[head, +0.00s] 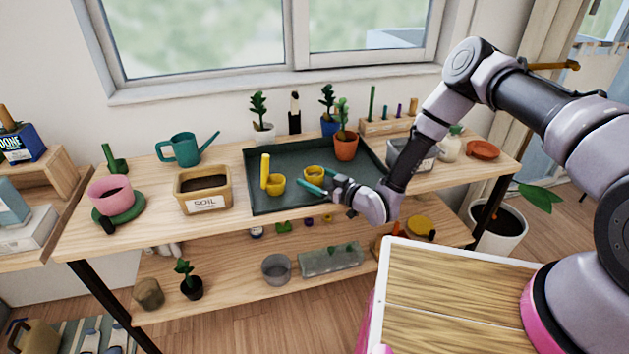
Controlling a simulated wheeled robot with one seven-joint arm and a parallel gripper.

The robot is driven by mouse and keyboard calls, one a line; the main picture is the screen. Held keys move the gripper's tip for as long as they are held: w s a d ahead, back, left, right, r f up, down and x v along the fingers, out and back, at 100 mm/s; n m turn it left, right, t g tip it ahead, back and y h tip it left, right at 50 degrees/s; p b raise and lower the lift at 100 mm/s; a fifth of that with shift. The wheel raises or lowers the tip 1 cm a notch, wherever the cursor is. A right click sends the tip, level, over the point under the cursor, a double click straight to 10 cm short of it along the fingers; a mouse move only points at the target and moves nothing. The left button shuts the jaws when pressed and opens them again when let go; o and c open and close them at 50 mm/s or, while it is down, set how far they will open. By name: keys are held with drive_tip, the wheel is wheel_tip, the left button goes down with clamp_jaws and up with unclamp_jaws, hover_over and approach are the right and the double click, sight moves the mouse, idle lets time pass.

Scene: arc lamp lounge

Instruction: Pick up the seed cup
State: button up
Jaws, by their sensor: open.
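Two small yellow vessels sit on the dark green tray (262,205). The one nearer my gripper is a small round yellow cup (314,171), which looks like the seed cup. To its left is a yellow cup-like piece (276,184) with a tall upright yellow part, perhaps a scoop. My gripper (317,181) is open, with teal fingertips low over the tray. It reaches in from the right, at the near right side of the round cup. One finger passes in front of the cup's lower edge. I cannot tell whether it touches the cup.
Potted plants (346,145) stand at the tray's back right. A soil box (203,190), a teal watering can (183,149) and a pink pot (111,194) stand to the left. A clear container (424,157) is behind my wrist.

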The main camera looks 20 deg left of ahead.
drive_tip(key=c, duration=1.5)
